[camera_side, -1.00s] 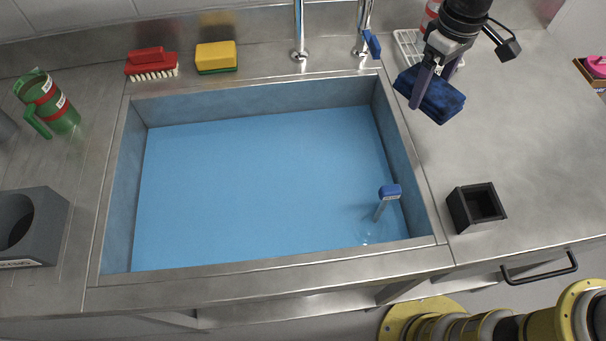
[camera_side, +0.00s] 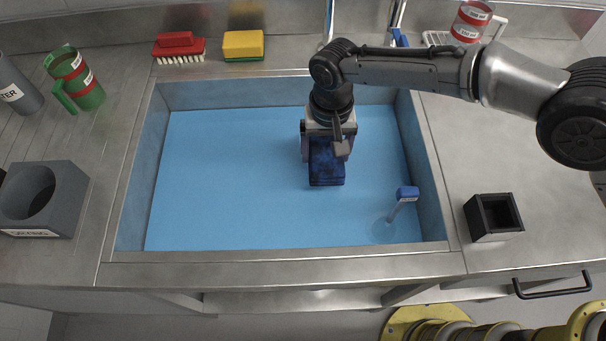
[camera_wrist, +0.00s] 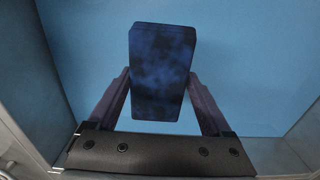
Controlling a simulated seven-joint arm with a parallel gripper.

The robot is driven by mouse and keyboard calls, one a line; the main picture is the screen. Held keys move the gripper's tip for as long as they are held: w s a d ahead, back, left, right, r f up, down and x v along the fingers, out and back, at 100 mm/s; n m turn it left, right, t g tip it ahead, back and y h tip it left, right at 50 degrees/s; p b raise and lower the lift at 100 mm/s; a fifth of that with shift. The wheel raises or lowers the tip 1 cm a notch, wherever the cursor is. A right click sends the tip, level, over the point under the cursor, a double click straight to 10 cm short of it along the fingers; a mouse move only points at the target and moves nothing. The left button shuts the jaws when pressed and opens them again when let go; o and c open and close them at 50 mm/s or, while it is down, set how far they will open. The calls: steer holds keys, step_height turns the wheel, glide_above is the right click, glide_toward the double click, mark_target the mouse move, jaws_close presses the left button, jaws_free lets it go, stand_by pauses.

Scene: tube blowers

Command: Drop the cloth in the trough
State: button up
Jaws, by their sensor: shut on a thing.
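The cloth (camera_side: 326,170) is a dark blue folded block. My gripper (camera_side: 327,150) is shut on it and holds it over the trough (camera_side: 215,255), a steel basin with a blue floor or water surface. In the wrist view the cloth (camera_wrist: 162,72) sits between the two fingers of my gripper (camera_wrist: 160,95), with blue behind it. The cloth is over the right-of-middle part of the trough. I cannot tell how high it is above the blue surface.
A blue-topped stick (camera_side: 405,196) stands in the trough's front right corner. A tap (camera_side: 396,20) is behind. A black square holder (camera_side: 493,217) is on the right counter; a grey block with a round hole (camera_side: 45,200), green jug (camera_side: 77,80), brush (camera_side: 178,47) and sponge (camera_side: 243,45) lie left and behind.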

steer(key=shift+f, duration=3.95)
steer(key=shift+f, duration=0.35)
steer(key=shift+f, duration=0.25)
steer(key=o, duration=1.3)
steer(key=shift+c, duration=0.2)
steer(key=shift+r, duration=0.1)
